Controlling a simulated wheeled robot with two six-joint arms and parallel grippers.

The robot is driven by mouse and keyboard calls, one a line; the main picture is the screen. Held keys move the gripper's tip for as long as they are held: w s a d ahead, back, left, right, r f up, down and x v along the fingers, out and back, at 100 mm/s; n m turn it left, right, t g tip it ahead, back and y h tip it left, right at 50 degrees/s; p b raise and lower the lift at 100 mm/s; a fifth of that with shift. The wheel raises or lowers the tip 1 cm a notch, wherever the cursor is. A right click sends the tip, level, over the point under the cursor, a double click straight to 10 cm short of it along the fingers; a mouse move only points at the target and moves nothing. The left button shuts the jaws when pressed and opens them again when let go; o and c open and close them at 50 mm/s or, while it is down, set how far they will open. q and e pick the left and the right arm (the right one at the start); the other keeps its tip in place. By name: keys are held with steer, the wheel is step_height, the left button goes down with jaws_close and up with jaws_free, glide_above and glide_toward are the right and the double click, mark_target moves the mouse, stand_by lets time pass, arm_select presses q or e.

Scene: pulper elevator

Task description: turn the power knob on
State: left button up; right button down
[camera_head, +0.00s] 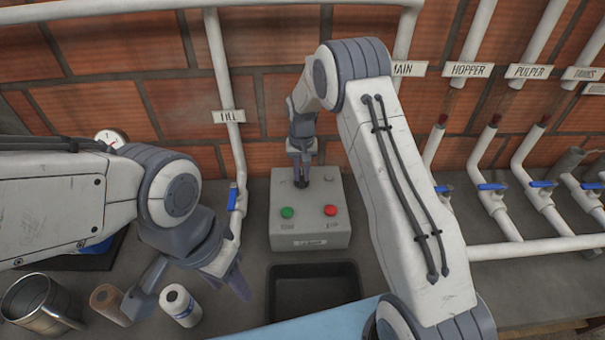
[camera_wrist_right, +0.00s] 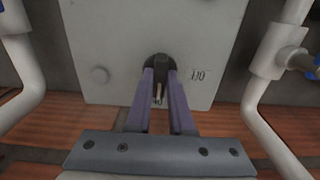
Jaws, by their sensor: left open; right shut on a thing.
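The power knob (camera_wrist_right: 160,65) is a dark round knob on a light grey control box (camera_head: 311,240). In the head view my right gripper (camera_head: 302,172) reaches down to the back of the box. The box also carries a green button (camera_head: 287,212) and a red button (camera_head: 330,210). My left gripper (camera_head: 190,290) is open, left of the box, and holds nothing.
A metal mug (camera_head: 38,303), a brown roll (camera_head: 108,300) and a white roll (camera_head: 180,304) stand at the lower left. A dark tray (camera_head: 314,268) lies in front of the box. White pipes with blue valve handles (camera_head: 492,186) stand at the right.

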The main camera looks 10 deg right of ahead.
mark_target(302, 175)
stand_by(0.3)
steer(key=c, duration=0.8)
jaws_free()
step_height(302, 175, up, 10)
steer(key=b, duration=0.2)
steer(key=shift+r, duration=0.25)
